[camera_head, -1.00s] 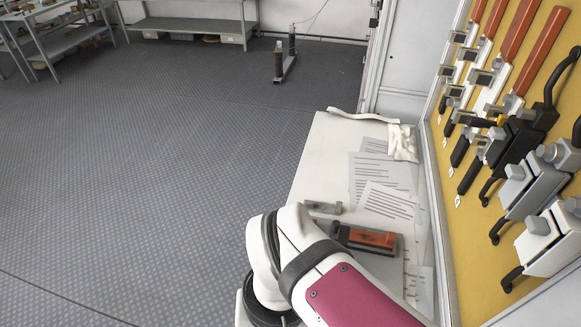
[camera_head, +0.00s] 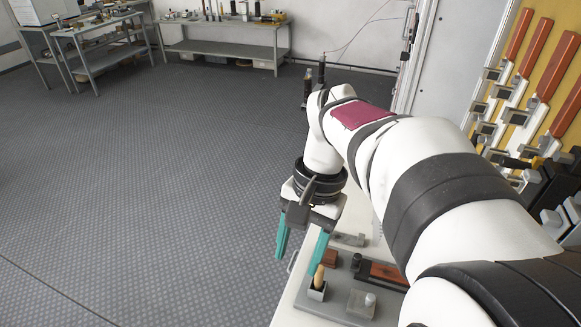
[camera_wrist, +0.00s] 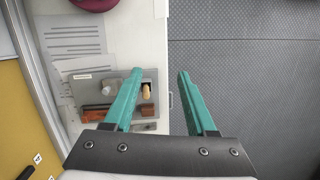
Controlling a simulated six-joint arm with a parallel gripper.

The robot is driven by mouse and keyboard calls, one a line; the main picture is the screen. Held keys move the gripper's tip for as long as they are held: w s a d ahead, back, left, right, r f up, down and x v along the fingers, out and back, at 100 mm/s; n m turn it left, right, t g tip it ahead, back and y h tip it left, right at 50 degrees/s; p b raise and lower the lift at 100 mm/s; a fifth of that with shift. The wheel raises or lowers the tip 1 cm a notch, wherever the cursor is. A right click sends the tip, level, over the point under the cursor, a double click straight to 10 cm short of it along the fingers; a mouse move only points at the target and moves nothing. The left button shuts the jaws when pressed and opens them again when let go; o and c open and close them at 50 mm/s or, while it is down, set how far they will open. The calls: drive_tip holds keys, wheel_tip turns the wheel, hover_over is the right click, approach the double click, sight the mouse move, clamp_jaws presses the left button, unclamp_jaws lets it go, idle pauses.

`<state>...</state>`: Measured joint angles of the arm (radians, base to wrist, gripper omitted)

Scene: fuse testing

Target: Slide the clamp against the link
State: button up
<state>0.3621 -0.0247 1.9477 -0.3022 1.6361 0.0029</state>
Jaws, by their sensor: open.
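A grey test fixture (camera_head: 335,302) lies on the white bench below my gripper. On it are an orange-brown bar (camera_head: 385,272), a small red-brown block (camera_head: 330,258), a grey block with a round knob (camera_head: 361,303) and a dark block with an upright tan handle (camera_head: 318,280). I cannot tell for sure which parts are the clamp and the link. In the wrist view, the tan handle (camera_wrist: 146,91) shows between the fingers, and the bar (camera_wrist: 97,114) is left of them, partly hidden. My gripper (camera_head: 300,254) is open and empty, with teal fingers pointing down, above the fixture.
A grey bracket (camera_head: 348,239) lies on the bench behind the fixture. Printed sheets (camera_wrist: 75,38) lie on the bench top. A yellow tool panel (camera_head: 560,75) with fuse holders stands to the right. Bare floor (camera_head: 140,200) lies left of the bench edge.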

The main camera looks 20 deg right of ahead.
drive_tip(key=w+d+m, duration=0.3)
drive_tip(key=w+d, duration=0.2)
drive_tip(key=d, duration=0.4)
drive_tip(key=m+y, duration=0.2)
drive_tip(key=m, duration=0.3)
approach(359, 256)
drive_tip(key=shift+t, duration=0.4)
drive_tip(key=x, duration=0.8)
drive_tip(key=shift+s, duration=0.35)
drive_tip(key=shift+a+f, duration=0.1)
drive_tip(key=shift+f, duration=0.25)
clamp_jaws()
